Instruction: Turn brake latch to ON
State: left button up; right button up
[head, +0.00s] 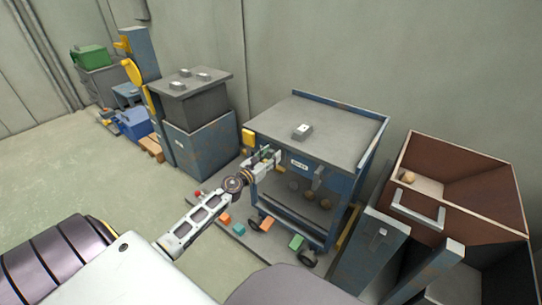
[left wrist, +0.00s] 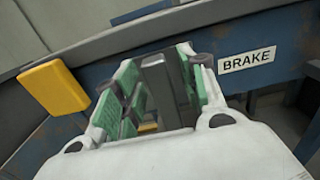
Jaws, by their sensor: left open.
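A blue cart (head: 350,195) with a grey top stands in the middle of the head view. A white BRAKE label (left wrist: 246,61) is on its blue front rail, also seen in the head view (head: 299,164). My left gripper (head: 268,157) is at the rail, left of the label. In the left wrist view its open fingers with green pads (left wrist: 158,88) stand on both sides of a dark grey upright bar (left wrist: 157,78), which looks like the brake latch. I cannot tell whether the pads touch it. The latch's lower part is hidden by the gripper. My right gripper is not in view.
A yellow block (left wrist: 55,88) sits on the rail left of my gripper. A small grey box (head: 302,131) lies on the cart top. Colored blocks (head: 267,223) lie below the cart. A brown-lined bin (head: 470,175) stands at right. Floor at left (head: 60,180) is clear.

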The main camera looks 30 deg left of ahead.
pick_arm(q)
jog(key=shift+w, duration=0.2)
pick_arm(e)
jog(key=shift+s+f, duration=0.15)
pick_arm(q)
grip_shut()
